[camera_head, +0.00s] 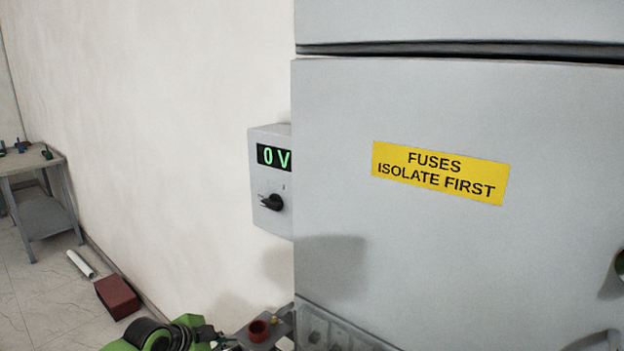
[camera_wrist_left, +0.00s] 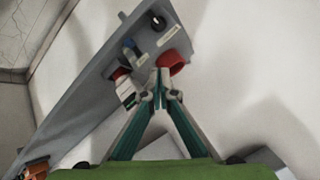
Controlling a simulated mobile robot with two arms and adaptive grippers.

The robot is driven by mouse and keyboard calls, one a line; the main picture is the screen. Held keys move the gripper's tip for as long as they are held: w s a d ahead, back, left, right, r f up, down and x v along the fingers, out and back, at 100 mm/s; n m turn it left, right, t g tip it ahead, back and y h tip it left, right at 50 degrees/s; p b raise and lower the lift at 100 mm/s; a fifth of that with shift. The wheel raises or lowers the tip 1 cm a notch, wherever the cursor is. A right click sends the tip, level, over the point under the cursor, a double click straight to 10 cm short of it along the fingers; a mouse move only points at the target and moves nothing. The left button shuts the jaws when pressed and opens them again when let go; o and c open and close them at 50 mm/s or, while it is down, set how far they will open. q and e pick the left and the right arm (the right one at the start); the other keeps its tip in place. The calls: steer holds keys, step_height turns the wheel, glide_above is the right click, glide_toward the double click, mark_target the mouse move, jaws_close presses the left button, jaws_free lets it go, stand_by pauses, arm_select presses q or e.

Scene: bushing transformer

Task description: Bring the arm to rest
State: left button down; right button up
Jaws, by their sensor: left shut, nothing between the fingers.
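My left arm comes in at the bottom of the head view, green and black. Its gripper (camera_head: 222,340) is low in the picture, partly cut off by the bottom edge. In the left wrist view the two teal fingers of the gripper (camera_wrist_left: 160,88) meet at their tips, shut, with nothing seen between them. The tips appear in front of a grey panel or shelf (camera_wrist_left: 85,85); I cannot tell whether they touch it. My right gripper is not in view.
A red round part (camera_head: 258,330) is close right of the gripper; it also shows in the wrist view (camera_wrist_left: 174,62). A grey cabinet (camera_head: 440,265) fills the right. A meter box (camera_head: 268,180) reads 0 V. A table (camera_head: 30,160) and red box (camera_head: 117,297) are left.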

arm_select(q)
steer(key=s+a+f+n+g+y+b, duration=0.1)
steer(key=s+a+f+n+b, duration=0.3)
steer(key=f, duration=0.8)
steer(key=s+f+n+y+p, duration=0.1)
steer(key=s+f, duration=0.6)
steer(key=f, duration=0.6)
steer(key=s+a+f+n+g+y+b, duration=0.1)
steer(key=s+f+n+y+b, duration=0.3)
steer(key=f, duration=0.8)
steer(key=s+f+n+g+h, duration=0.1)
steer(key=s+f, duration=0.6)
steer(key=s, duration=0.4)
steer(key=s+f+g, duration=0.1)
steer(key=s+f, duration=0.7)
steer(key=s, duration=0.3)
steer(key=s+d+f+n+g, duration=0.1)
steer(key=s+f, duration=0.2)
steer(key=s, duration=0.8)
steer(key=s+d+f+n+g+b, duration=0.1)
steer(key=s+f, duration=0.2)
steer(key=s, duration=0.8)
steer(key=shift+d+g, duration=0.4)
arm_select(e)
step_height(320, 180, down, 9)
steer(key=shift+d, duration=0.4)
arm_select(q)
steer(key=shift+w, duration=0.1)
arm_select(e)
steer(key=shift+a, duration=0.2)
